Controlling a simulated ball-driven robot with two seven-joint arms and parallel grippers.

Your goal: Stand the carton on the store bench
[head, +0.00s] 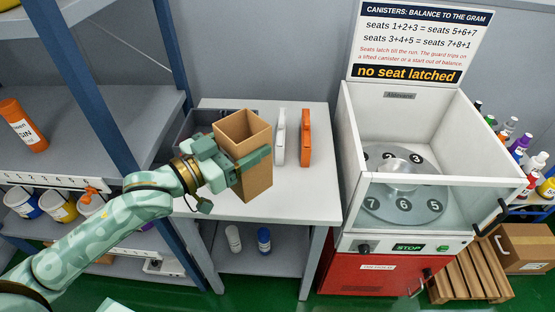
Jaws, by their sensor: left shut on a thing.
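The carton (256,186) is a tall brown box with an open top, upright in the head view. My left gripper (252,163) comes in from the left and is shut on it; one green finger crosses its front face. The store bench, which I take to be the white-topped table (311,193), lies behind and below the carton. I cannot tell whether the carton's base touches the bench top or hangs above it. My right gripper is not in view.
A grey bin (187,129) sits at the bench's back left, partly behind my arm. A blue-posted shelf (116,107) is left; the balancing machine (344,135) is right. The bench's front right is clear.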

